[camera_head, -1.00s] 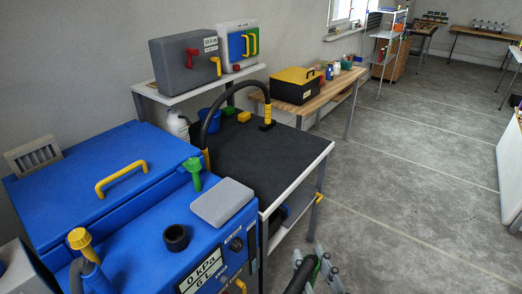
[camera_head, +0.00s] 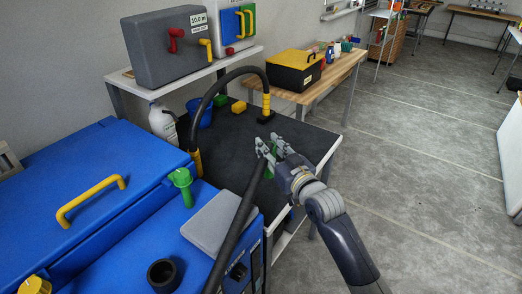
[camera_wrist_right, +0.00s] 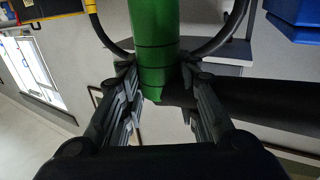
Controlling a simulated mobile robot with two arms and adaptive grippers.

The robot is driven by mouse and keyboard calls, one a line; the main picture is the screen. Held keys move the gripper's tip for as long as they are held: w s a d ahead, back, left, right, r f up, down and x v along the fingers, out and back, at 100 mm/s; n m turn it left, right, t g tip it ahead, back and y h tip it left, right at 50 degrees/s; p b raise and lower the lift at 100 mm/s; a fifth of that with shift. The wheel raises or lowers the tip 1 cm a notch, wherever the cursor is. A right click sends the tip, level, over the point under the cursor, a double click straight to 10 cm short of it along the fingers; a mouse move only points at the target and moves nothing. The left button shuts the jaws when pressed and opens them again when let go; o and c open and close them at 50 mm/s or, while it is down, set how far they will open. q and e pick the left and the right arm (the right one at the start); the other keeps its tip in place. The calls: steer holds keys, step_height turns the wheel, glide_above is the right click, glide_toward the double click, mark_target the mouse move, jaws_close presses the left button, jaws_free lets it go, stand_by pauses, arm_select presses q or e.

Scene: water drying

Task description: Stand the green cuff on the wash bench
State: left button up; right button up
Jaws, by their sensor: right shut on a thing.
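My right gripper (camera_head: 268,150) is shut on the green cuff (camera_wrist_right: 157,50) and holds it in front of the dark-topped wash bench (camera_head: 225,148). In the right wrist view the cuff is a green cylinder between the two fingers (camera_wrist_right: 160,98). A thick black hose (camera_head: 236,232) runs from the cuff down to the lower left, in front of the blue machine. In the head view only small green bits of the cuff (camera_head: 268,173) show beside the fingers. I cannot tell its exact height above the bench. My left gripper is not in view.
A black arched hose with yellow ends (camera_head: 228,82) stands on the bench. The blue machine (camera_head: 90,180) is at left with a grey pad (camera_head: 220,217). The bench's front middle looks clear.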

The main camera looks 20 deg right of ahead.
steer(key=shift+w+d+r, duration=0.1)
steer(key=shift+w+d, duration=0.1)
steer(key=shift+w, duration=0.25)
step_height(320, 180, down, 6)
steer(key=shift+r, duration=0.1)
step_height(320, 180, down, 3)
steer(key=shift+f+b, duration=0.1)
steer(key=shift+b, duration=0.3)
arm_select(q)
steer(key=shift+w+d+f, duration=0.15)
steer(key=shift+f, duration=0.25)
arm_select(e)
steer(key=shift+f, duration=0.2)
steer(key=shift+f, duration=0.15)
steer(key=o, duration=1.1)
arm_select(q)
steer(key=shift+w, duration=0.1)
